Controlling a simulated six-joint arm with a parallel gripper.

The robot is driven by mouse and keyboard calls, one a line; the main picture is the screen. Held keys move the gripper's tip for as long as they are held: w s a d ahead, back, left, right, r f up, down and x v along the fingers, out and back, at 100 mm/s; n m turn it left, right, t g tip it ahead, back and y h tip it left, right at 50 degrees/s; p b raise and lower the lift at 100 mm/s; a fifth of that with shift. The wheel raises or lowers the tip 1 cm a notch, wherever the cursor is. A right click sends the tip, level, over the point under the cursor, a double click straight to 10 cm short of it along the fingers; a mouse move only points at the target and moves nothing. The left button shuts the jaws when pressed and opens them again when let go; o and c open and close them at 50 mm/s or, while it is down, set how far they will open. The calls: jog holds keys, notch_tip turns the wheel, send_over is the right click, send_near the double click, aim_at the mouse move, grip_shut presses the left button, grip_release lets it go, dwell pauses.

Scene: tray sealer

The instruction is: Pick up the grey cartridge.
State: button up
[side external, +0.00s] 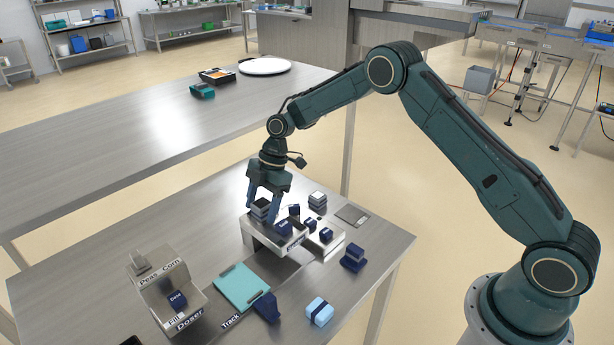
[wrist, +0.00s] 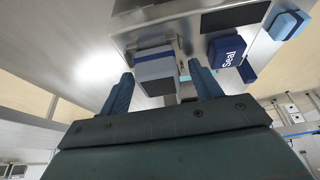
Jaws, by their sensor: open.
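The grey cartridge (wrist: 156,72) is a light grey block with a dark blue band. In the wrist view it sits between the two fingers of my gripper (wrist: 160,69), with a gap visible on the left. In the side view the grey cartridge (side external: 261,205) is on the left end of the metal sealer (side external: 263,236), partly hidden by my gripper (side external: 262,211). My gripper points down over it with its fingers open, one on each side. I cannot tell whether either finger touches it.
A blue Seal button (wrist: 227,50) is close to the right finger. Several small dark blue blocks stand around the sealer. The doser (side external: 168,290), a teal tray (side external: 242,287) and a light blue block (side external: 319,312) are nearer the camera. The table's left part is clear.

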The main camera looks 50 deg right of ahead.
aim_at(262, 203)
jog(key=c, duration=1.1)
jog(key=shift+r, duration=0.2)
notch_tip(262, 203, up, 20)
jog(key=shift+f, duration=0.2)
dwell(0.8)
